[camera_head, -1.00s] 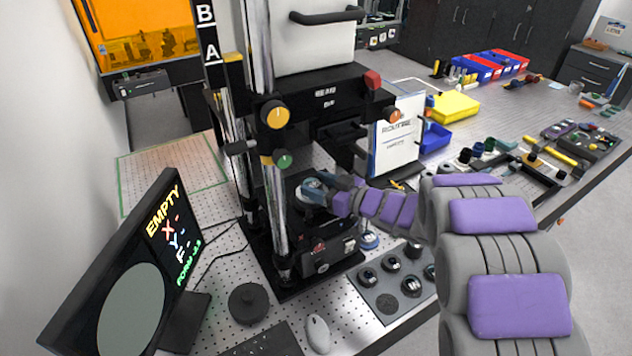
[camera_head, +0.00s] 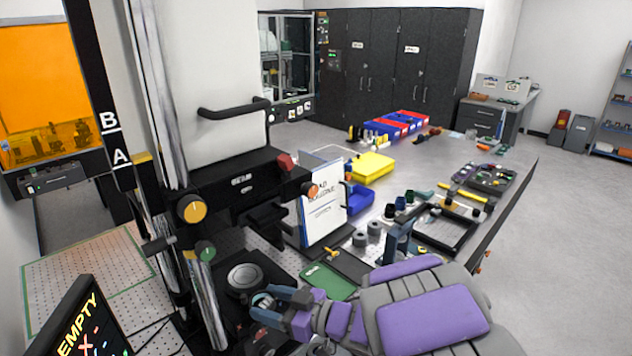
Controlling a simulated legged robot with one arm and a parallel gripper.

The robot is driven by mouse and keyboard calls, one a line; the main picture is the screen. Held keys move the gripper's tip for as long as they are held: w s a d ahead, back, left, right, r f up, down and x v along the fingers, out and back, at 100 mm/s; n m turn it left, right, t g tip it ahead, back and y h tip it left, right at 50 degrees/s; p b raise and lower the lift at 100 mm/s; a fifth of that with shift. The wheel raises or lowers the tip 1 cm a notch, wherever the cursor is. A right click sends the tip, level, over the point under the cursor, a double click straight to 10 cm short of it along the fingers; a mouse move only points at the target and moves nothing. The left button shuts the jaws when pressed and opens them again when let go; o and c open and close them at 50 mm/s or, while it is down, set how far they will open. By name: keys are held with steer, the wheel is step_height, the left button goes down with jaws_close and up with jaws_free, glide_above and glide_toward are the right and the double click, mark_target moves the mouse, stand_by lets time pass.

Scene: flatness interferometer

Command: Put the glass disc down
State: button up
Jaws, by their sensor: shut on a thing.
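My gripper (camera_head: 262,308) is at the lower middle of the head view, at the end of my grey and purple arm. It is shut on the glass disc (camera_head: 264,299), a small pale bluish round piece mostly hidden by the fingers. The gripper is just in front of and slightly right of the round silver-topped stage (camera_head: 245,277) at the foot of the interferometer. I cannot tell the disc's height above the base. The interferometer's black head (camera_head: 240,183) is above and behind.
A monitor (camera_head: 85,325) reading EMPTY stands at lower left. A green mat (camera_head: 328,281), grey cylinders (camera_head: 374,231) and an upright routine card (camera_head: 321,207) lie to the right. A yellow bin (camera_head: 372,167) is farther back. The interferometer's column (camera_head: 205,300) stands close left of the gripper.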

steer(key=w+d+m+t+h+b, duration=0.1)
steer(key=w+d+m+t+h, duration=0.2)
steer(key=d, duration=0.6)
steer(key=w+d+f+m+t+h+b, duration=0.1)
steer(key=w+d+m+t+h+b, duration=0.1)
steer(key=w+d, duration=0.4)
steer(key=w+d+f+m+t+h+b, duration=0.1)
steer(key=w+d+m+t+h, duration=0.4)
steer(key=d, duration=0.7)
steer(key=shift+d+m+h+b, duration=0.2)
steer(key=shift+m+h+b, duration=0.1)
steer(key=shift+m+b, duration=0.15)
